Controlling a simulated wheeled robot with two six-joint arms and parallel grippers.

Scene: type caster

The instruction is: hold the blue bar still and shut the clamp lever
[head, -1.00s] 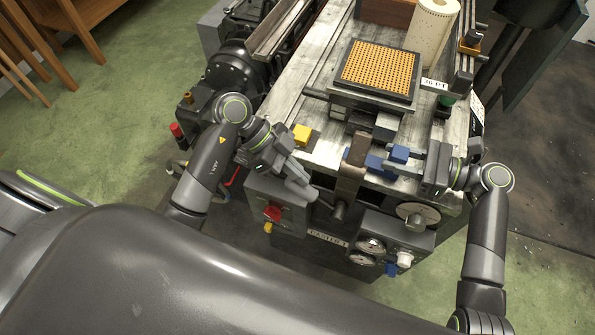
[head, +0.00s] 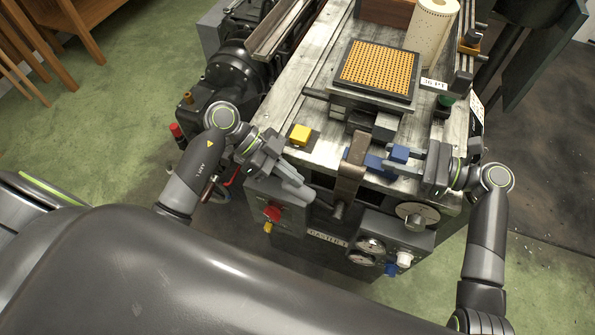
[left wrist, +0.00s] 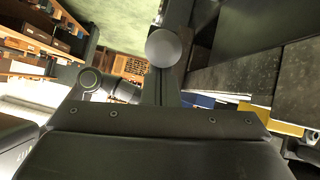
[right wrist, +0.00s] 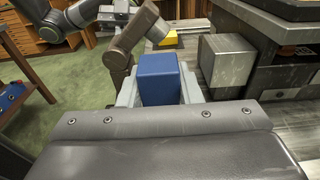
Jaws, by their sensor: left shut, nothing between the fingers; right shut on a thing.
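The blue bar (head: 398,153) lies at the front right of the machine bed. My right gripper (head: 396,164) is shut on its raised blue end, which also shows between the fingers in the right wrist view (right wrist: 158,80). The brown clamp lever (head: 349,184) stands just left of the bar at the machine's front edge. It also shows in the right wrist view (right wrist: 137,35), angled beside the blue end. The clamp's inner parts are hidden.
A yellow block (head: 300,134) sits on the bed behind my left gripper. An orange dotted plate (head: 379,71) stands further back. A red knob (head: 272,211) and dials (head: 370,245) are on the front panels below. A paper roll (head: 432,35) stands at the back right.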

